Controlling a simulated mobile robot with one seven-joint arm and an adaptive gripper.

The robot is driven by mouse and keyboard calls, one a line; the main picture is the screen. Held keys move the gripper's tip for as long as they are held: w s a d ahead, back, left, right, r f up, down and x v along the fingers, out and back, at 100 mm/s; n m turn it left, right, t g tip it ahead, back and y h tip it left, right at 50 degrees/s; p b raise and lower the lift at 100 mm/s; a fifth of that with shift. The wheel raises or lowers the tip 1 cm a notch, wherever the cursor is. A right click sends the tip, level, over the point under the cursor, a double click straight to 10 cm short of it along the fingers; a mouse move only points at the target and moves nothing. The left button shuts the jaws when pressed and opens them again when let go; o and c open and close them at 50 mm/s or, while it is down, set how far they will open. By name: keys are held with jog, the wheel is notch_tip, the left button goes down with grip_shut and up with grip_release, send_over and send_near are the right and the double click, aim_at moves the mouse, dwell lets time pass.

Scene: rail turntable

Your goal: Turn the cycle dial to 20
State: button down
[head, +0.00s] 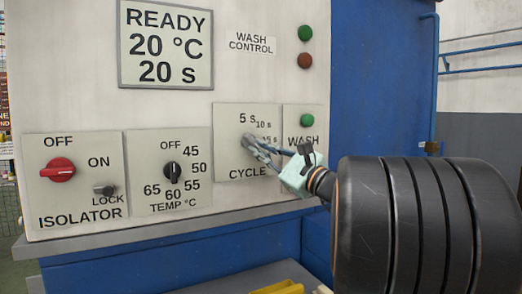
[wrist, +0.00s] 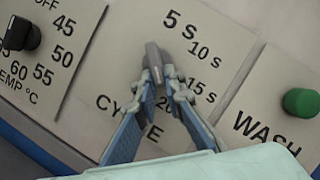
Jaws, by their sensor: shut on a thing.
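The cycle dial (head: 247,141) is a small grey knob on the CYCLE plate (head: 230,115), in the middle of the panel. It also shows in the wrist view (wrist: 153,56), with the marks 5 s, 10 s, 15 s and 20 to its right and below. My gripper (head: 260,150) is shut on this dial, one fingertip on each side of it in the wrist view (wrist: 158,80). The fingers partly cover the 20 mark and the word CYCLE. I cannot tell which mark the dial points at. The display (head: 165,45) reads READY, 20 °C, 20 s.
Left of the CYCLE plate are the black temperature knob (head: 173,171) and the red isolator knob (head: 58,170). The green WASH button (head: 307,121) is close on the right, just above my wrist. Green (head: 305,33) and red (head: 305,60) lamps sit higher up. A ledge runs below.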

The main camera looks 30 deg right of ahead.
jog(key=c, duration=2)
grip_release()
jog(key=v, duration=1.2)
